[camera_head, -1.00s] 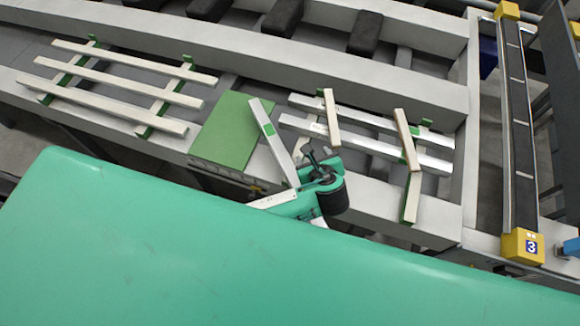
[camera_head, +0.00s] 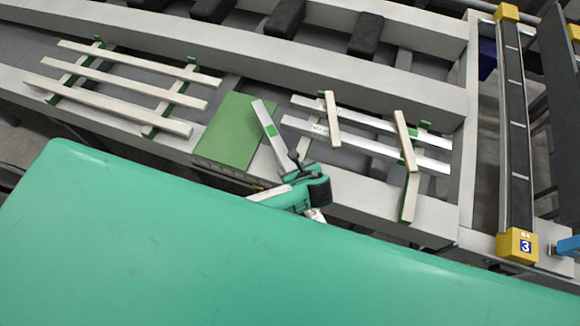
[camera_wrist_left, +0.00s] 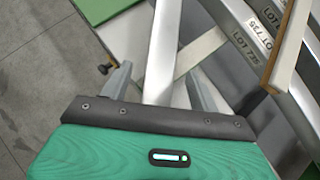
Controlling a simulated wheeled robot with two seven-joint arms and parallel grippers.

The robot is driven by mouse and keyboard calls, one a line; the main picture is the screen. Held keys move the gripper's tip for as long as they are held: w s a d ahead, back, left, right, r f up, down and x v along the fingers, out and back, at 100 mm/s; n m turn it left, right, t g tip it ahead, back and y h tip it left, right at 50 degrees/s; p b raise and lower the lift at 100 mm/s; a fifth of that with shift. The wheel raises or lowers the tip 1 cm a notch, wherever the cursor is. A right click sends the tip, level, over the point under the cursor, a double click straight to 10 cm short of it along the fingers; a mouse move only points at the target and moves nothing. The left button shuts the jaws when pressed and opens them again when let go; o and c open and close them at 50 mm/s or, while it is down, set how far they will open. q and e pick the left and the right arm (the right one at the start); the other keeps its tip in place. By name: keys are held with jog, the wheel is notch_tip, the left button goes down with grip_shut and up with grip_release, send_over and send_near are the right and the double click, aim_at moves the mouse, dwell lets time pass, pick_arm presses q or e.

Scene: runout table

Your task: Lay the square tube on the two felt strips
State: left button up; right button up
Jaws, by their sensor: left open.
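The square tube (camera_head: 262,116) is a pale bar with a green patch, lying at a slant over the right side of the green mat (camera_head: 232,135). My left gripper (camera_head: 298,163) is at the tube's near end and covers that end in the head view. In the left wrist view its two grey fingers (camera_wrist_left: 160,88) stand apart with the tube (camera_wrist_left: 163,45) between them; contact cannot be told. The two felt strips, left (camera_head: 332,118) and right (camera_head: 404,138), are pale and lie across two silver tubes (camera_head: 370,147) right of the mat. My right gripper is not in view.
A rack of pale bars (camera_head: 130,80) on green supports lies left of the mat. A yellow-ended post numbered 3 (camera_head: 519,244) and a dark rail stand at the right. The grey table beam (camera_head: 350,195) runs below the silver tubes.

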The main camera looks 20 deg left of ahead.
aim_at(291, 167)
pick_arm(q)
jog(key=shift+w+a+f, duration=0.2)
jog(key=shift+w, duration=0.05)
jog(key=p+x, duration=0.1)
jog(key=x, duration=0.2)
jog(key=shift+s+d+f+p, duration=0.1)
jog(key=shift+d+p, duration=0.05)
jog(key=shift+p, duration=0.2)
jog(key=shift+w+a+f, duration=0.25)
jog(key=shift+w+f, duration=0.05)
jog(key=shift+f, duration=0.15)
grip_shut()
